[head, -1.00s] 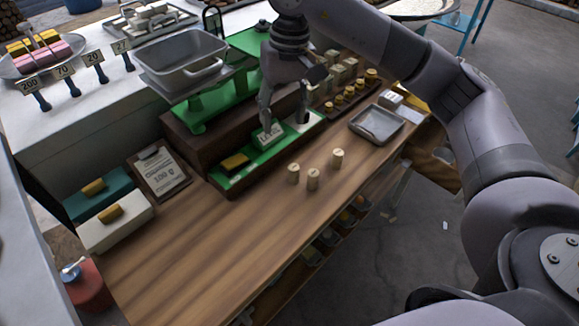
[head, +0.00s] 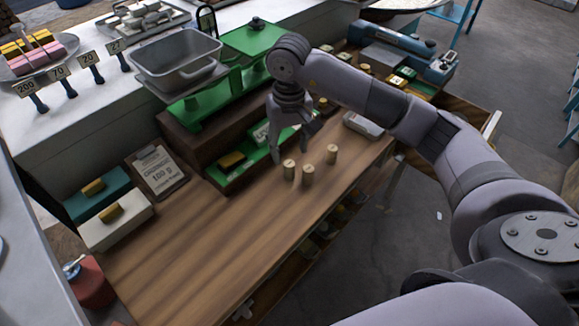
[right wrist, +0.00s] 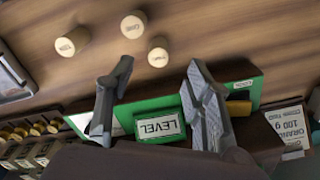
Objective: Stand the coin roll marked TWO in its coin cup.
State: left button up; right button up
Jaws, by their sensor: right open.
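Three pale, cylindrical coin rolls stand upright on the wooden counter in the head view: a left one (head: 289,168), a front one (head: 308,177) and a right one (head: 332,154). The right wrist view shows them as a left roll (right wrist: 72,41), a top roll (right wrist: 133,24) and a lower roll (right wrist: 158,51). Their top markings are too small to read surely. My right gripper (head: 293,146) is open and empty, low beside the rolls; its fingers (right wrist: 158,72) are apart. I cannot identify the TWO cup surely. My left gripper is out of view.
A green tray (right wrist: 245,88) with a LEVEL card (right wrist: 158,127) lies beside the rolls. A row of small gold-topped cylinders (right wrist: 38,128) stands nearby. A grey metal tray (head: 362,125) is partly behind my arm. The counter's front left is clear.

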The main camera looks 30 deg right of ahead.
aim_at(289, 163)
notch_tip(289, 163, down, 5)
jog(key=p, duration=0.2)
jog(key=shift+w+d+r+p, duration=0.1)
jog(key=shift+r+p, duration=0.05)
jog(key=shift+p, duration=0.25)
jog(key=shift+f, duration=0.35)
jog(key=shift+c, duration=0.2)
grip_shut()
